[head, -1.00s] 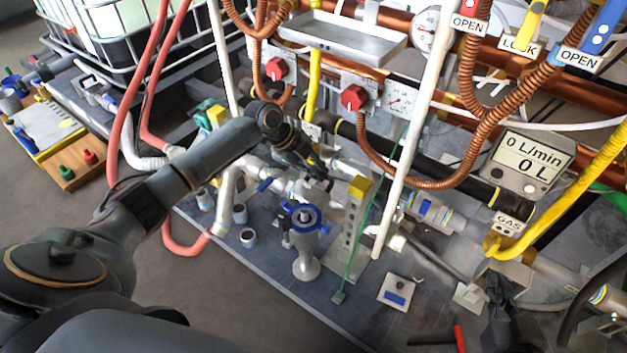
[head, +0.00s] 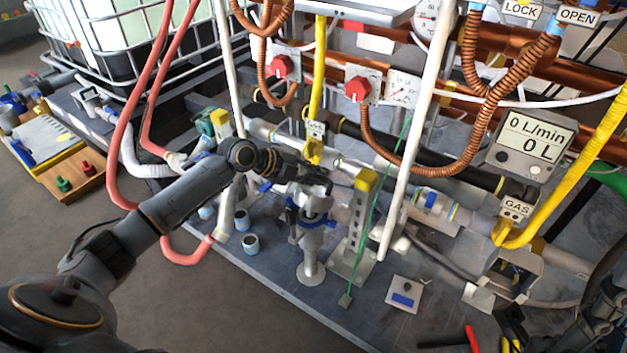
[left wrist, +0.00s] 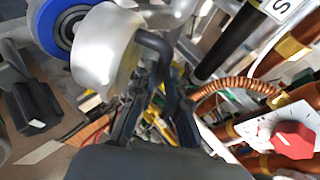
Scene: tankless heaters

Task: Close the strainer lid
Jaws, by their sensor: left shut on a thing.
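The strainer stands on the grey platform with a grey pedestal (head: 311,262) and a blue ring (head: 316,221) at its top. In the left wrist view the blue ring (left wrist: 62,22) is at the top left, beside a pale rounded lid part (left wrist: 105,52) with a dark bent handle (left wrist: 153,48). My left gripper (head: 318,182) is just above the blue ring; its fingers (left wrist: 157,105) are shut on the dark handle. In the head view the gripper hides most of the lid, and I cannot tell how far it is closed. Dark parts of my right gripper (head: 602,310) show at the lower right edge.
A perforated post with a yellow top (head: 366,180) and a green line stand close right of the strainer. A white pole (head: 420,130) rises beyond. Red-knobbed valves (head: 358,89) and copper pipes are behind. Red-handled pliers (head: 470,340) lie at the lower right.

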